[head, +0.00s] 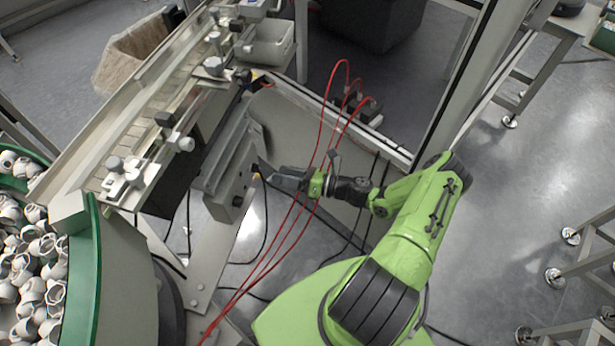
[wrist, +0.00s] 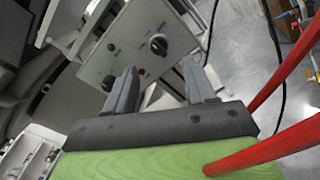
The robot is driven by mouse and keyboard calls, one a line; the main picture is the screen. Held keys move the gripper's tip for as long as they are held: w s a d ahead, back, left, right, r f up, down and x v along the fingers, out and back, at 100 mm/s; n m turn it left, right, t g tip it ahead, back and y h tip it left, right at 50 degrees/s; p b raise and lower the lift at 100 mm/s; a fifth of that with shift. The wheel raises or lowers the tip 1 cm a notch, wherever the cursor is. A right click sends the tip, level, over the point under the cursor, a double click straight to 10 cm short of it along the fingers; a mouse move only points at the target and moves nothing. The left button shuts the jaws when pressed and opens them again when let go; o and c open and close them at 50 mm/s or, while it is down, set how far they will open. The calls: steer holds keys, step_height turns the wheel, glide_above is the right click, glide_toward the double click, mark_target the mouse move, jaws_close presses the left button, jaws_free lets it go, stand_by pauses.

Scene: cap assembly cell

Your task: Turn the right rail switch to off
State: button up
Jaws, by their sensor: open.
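A pale grey control box (wrist: 128,55) fills the upper left of the wrist view. It carries a large black rotary knob (wrist: 158,43) near its right end and a second dark knob (wrist: 107,82) lower left, partly beside my left finger. Which is the right rail switch, I cannot tell; knob settings are too small to read. My gripper (wrist: 160,68) is open and empty, its fingers pointing at the box, apart from the large knob. In the head view the box (head: 230,170) hangs under the rail, with my gripper (head: 272,175) just right of it.
A green lamp (wrist: 110,47) and a red lamp (wrist: 141,72) sit between the knobs. Red hoses (head: 292,215) loop close past my gripper and wrist. A feeder bowl (head: 95,250) of white caps stands at left. Open floor (head: 510,190) lies at right.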

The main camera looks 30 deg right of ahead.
steer(key=v, duration=0.9)
